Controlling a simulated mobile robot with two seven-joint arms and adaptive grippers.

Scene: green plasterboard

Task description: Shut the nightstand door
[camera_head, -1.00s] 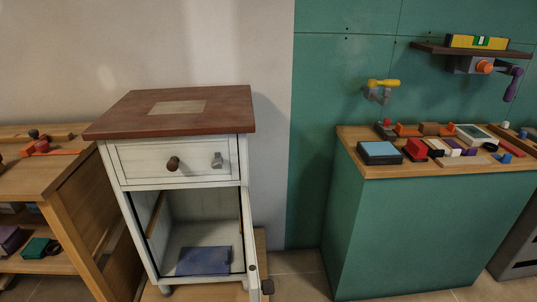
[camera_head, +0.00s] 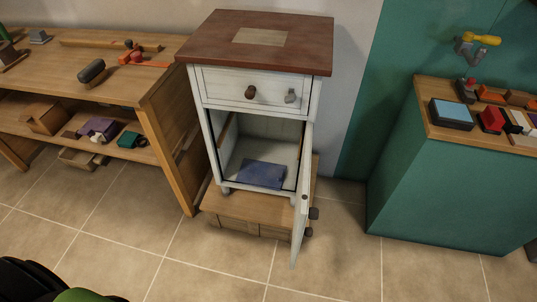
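The nightstand (camera_head: 208,140) is white with a reddish-brown top and stands on a low wooden platform (camera_head: 222,207). Its door (camera_head: 301,205) is hinged on the right and stands wide open, swung out toward me and seen nearly edge-on. A dark knob (camera_head: 314,213) is on the door's right side, its outer face. The drawer (camera_head: 230,86) above is shut, with one brown knob and one grey knob. A blue flat item (camera_head: 262,174) lies inside the open compartment. Neither gripper can be made out in the head view.
A wooden workbench (camera_head: 150,88) with tools and shelves stands close on the left. A green cabinet (camera_head: 430,190) with a wooden top stands to the right. Tiled floor (camera_head: 200,262) is clear in front of the nightstand and right of the door. A dark and green shape shows at bottom left.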

